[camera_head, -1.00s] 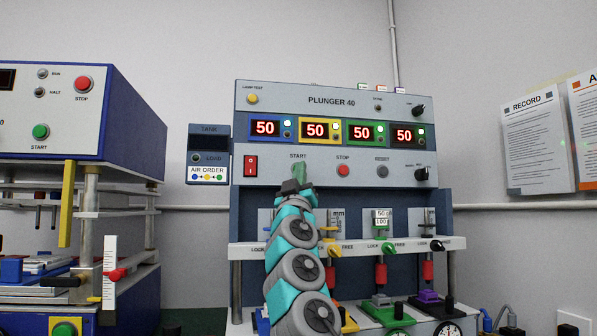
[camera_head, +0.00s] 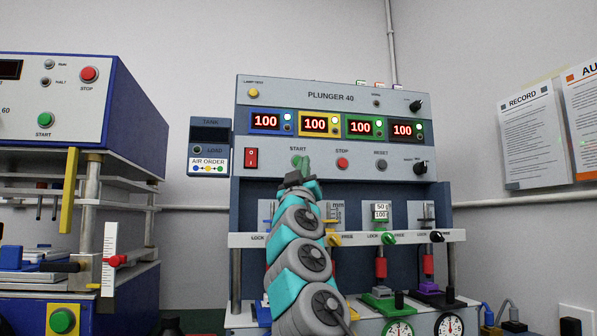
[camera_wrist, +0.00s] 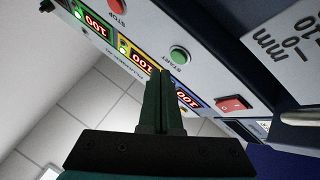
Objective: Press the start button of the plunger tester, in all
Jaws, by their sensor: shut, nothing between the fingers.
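The plunger tester (camera_head: 335,97), labelled PLUNGER 40, stands against the wall with its four displays all reading 100. Its green START button (camera_head: 296,160) is partly covered by my gripper in the head view. In the wrist view the green START button (camera_wrist: 179,55) shows whole, just beyond and to the right of the fingertips, with a gap between them in the picture. My gripper (camera_head: 306,159) is shut and empty, its green fingers in front of the panel just below the START label. In the wrist view the shut fingers (camera_wrist: 160,73) point at the panel.
The red STOP button (camera_head: 342,163) and grey RESET button (camera_head: 381,165) sit right of START; a red rocker switch (camera_head: 251,158) is to the left. Below is a white bar (camera_head: 400,237) with coloured knobs. Another blue machine (camera_head: 125,110) stands at the left.

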